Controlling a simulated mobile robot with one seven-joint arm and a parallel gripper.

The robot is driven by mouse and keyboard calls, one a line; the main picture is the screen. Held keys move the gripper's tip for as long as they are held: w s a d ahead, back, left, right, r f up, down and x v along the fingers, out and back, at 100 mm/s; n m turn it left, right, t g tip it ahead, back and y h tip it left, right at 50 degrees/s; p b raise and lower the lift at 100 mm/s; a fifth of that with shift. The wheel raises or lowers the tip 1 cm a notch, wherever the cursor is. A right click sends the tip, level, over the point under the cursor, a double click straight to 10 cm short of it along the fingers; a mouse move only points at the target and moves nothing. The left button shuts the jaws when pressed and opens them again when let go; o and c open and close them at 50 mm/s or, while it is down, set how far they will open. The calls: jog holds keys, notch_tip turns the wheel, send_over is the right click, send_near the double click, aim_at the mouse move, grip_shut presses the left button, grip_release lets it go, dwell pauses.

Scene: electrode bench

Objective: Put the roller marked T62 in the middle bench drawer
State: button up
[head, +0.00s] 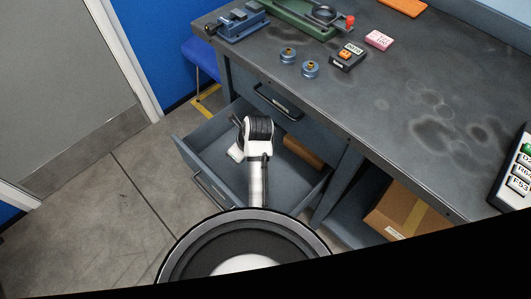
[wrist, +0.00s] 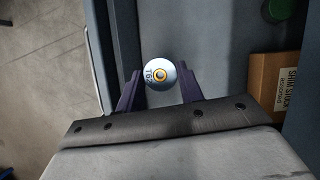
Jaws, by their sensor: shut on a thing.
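The roller marked T62 (wrist: 161,75) is a pale round piece with a yellow ring at its centre, seen end-on in the wrist view. My gripper (wrist: 160,88) is shut on it, one dark finger on each side. In the head view my arm's end hides the roller, and my gripper is over the open bench drawer (head: 215,142). The drawer is pulled out below a closed drawer (head: 277,103) with a dark handle. In the wrist view the drawer's grey floor shows under the roller; the height above it is hard to tell.
A cardboard box labelled shim stock (wrist: 274,88) and a green round thing (wrist: 279,10) are at the right in the wrist view. The bench top (head: 400,120) carries a blue vise (head: 240,25), two blue rollers (head: 310,69) and small boxes. Another carton (head: 397,212) sits lower right.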

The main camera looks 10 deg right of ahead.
notch_tip(320, 180, down, 20)
jog(key=shift+s+r+b, duration=0.1)
jog(key=shift+r+b, duration=0.15)
jog(key=shift+b, duration=0.05)
jog(key=shift+f, duration=0.1)
jog(key=o, duration=1.1)
jog(key=v, duration=1.2)
jog(key=shift+p, duration=0.35)
